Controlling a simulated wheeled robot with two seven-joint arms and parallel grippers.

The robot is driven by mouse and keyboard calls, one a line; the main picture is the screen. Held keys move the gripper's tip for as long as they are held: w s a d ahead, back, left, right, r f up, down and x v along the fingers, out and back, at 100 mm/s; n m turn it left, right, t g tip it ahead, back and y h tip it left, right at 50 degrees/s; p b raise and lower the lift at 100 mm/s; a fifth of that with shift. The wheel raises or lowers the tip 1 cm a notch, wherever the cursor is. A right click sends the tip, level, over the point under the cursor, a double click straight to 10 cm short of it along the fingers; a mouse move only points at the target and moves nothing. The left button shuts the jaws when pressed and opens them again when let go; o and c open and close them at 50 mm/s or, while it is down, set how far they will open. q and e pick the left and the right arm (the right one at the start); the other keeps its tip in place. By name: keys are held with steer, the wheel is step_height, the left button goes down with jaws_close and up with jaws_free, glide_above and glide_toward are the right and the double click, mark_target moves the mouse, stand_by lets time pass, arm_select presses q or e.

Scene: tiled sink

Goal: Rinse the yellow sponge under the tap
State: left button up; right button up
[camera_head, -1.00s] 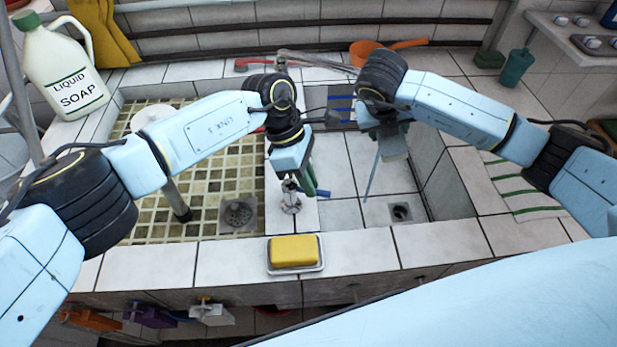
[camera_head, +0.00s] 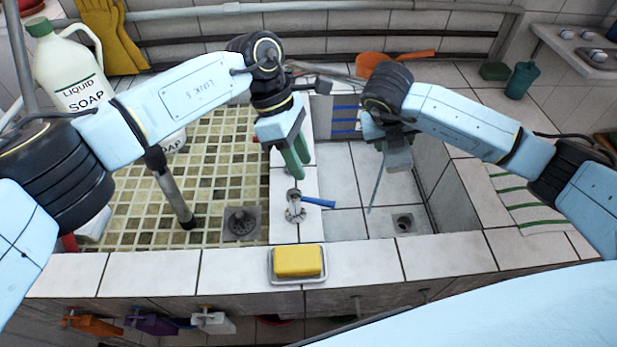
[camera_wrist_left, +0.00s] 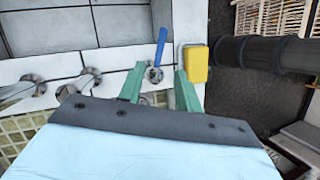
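The yellow sponge (camera_head: 297,261) lies in a white dish (camera_head: 291,281) on the front tiled ledge, and shows in the left wrist view (camera_wrist_left: 195,63). A metal tap fitting (camera_head: 294,208) with a blue lever (camera_head: 318,202) stands on the divider between the basins; the lever also shows in the left wrist view (camera_wrist_left: 160,45). My left gripper (camera_head: 298,172) hangs above and behind this fitting, its green fingers pointing down. In the left wrist view its fingers (camera_wrist_left: 160,88) are apart with nothing between them. My right gripper (camera_head: 385,175) is over the right basin; its finger gap is unclear.
The left basin (camera_head: 215,150) has a yellowish tiled floor and a drain. The right basin (camera_head: 345,180) has pale tiles and a drain. A soap jug (camera_head: 75,75) stands at the back left. An orange scoop (camera_head: 375,62) lies on the back ledge. Coloured clips hang below the front edge.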

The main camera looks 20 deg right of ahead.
arm_select(q)
steer(key=v, duration=0.4)
stand_by(0.8)
